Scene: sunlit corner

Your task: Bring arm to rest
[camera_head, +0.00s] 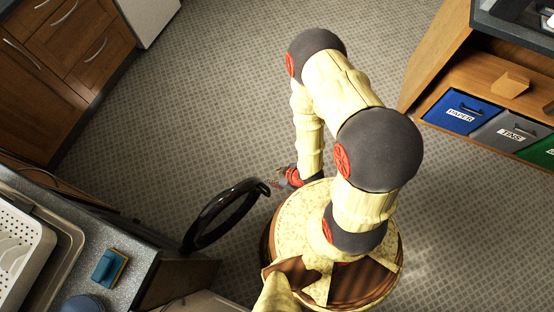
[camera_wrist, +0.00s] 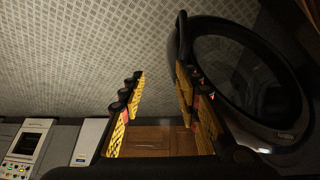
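My arm (camera_head: 355,100) is bent over my round base in the head view, with its forearm hanging down. My gripper (camera_head: 274,184) is low at the left of my base, close to the right side of a black round ring. In the wrist view my gripper (camera_wrist: 160,85) has its yellow fingers spread apart. Only floor and brown drawers show between them. The black ring (camera_head: 207,212) stands upright beside the counter and looks like an open round appliance door. In the wrist view the door (camera_wrist: 285,135) is right behind the right finger; I cannot tell whether they touch.
A counter (camera_head: 140,257) with a dish rack (camera_head: 22,255) and a blue sponge (camera_head: 108,267) is at lower left. Brown drawers (camera_head: 65,50) stand at upper left. A shelf (camera_head: 432,85) with paper (camera_head: 460,112) and tins bins (camera_head: 510,132) is at right. The grey floor (camera_head: 220,80) between is clear.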

